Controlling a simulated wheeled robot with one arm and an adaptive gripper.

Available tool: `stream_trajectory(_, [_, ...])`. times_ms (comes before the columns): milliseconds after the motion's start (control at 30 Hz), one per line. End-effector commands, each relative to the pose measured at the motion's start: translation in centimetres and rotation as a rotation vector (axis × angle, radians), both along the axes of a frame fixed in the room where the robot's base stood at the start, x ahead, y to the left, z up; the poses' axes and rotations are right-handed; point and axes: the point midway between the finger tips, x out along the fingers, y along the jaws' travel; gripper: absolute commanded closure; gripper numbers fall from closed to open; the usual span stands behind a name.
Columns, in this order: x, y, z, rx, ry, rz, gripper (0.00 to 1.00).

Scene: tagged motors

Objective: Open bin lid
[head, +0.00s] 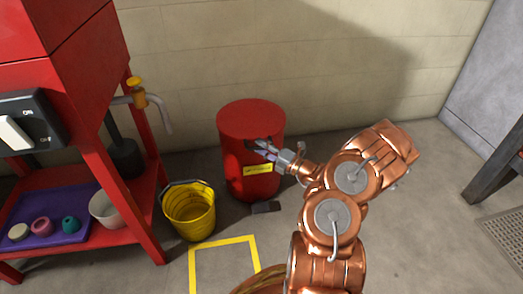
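A red cylindrical bin (236,172) stands on the floor by the wall, with a yellow label on its front. Its round red lid (248,117) sits flat on top and looks closed. A dark pedal (265,208) sticks out at the bin's foot. My gripper (256,148) is at the bin's upper front right, just below the lid's front edge. Its fingers look spread apart with nothing between them. I cannot tell whether the fingertips touch the bin.
A yellow bucket (190,212) stands left of the bin. A yellow floor outline (222,241) lies in front.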

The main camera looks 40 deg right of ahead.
Motion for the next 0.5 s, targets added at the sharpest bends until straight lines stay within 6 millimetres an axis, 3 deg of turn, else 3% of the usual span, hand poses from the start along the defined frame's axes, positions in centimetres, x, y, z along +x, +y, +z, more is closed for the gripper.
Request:
stream_trajectory(333, [0.35, 0.16, 0.10, 0.000, 0.000, 0.000, 0.61])
stream_trajectory(500, [0.35, 0.16, 0.09, 0.000, 0.000, 0.000, 0.78])
